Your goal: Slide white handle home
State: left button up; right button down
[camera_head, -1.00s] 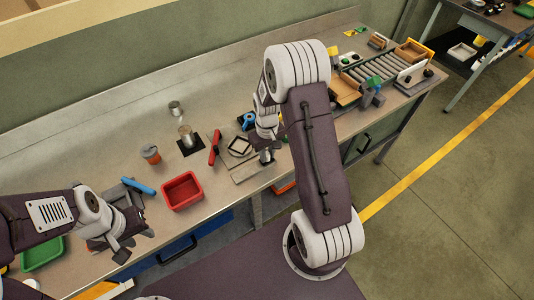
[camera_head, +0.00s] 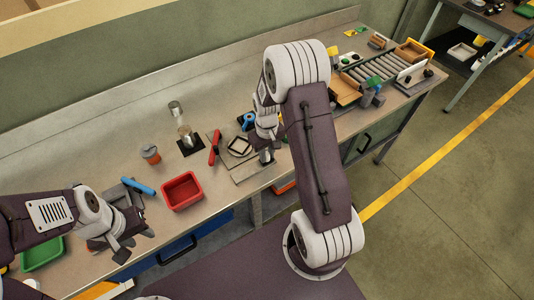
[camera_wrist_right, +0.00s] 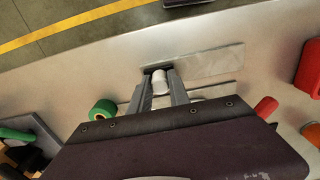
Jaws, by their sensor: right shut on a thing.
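The white handle (camera_wrist_right: 161,80) shows in the right wrist view between the two fingertips of my right gripper (camera_wrist_right: 161,92), which is shut on it. It stands at the end of a flat grey plate (camera_wrist_right: 208,64) on the bench. In the head view my right gripper (camera_head: 265,157) is low over the same plate (camera_head: 252,172), and the handle is mostly hidden by the gripper and arm. My left gripper (camera_head: 134,244) is at the bench's front left, its fingers apart, with nothing seen between them.
A red bin (camera_head: 182,191), a red-handled tool (camera_head: 214,148), an orange-banded jar (camera_head: 150,154) and a glass container (camera_head: 185,134) stand left of the plate. A green roll (camera_wrist_right: 102,110) is close to my right gripper. A roller conveyor (camera_head: 374,69) is at the right.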

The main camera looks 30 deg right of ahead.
jog(key=a, duration=1.1)
jog(key=shift+s+a+p, duration=0.15)
jog(key=shift+s+p, duration=0.2)
jog(key=shift+p, duration=0.05)
jog(key=c, duration=1.6)
grip_release()
jog(key=o, duration=0.4)
jog(key=shift+c, duration=0.2)
jog(key=shift+a, duration=0.2)
notch_tip(320, 180, up, 9)
jog(key=shift+b, duration=0.35)
jog(key=shift+d+r, duration=0.1)
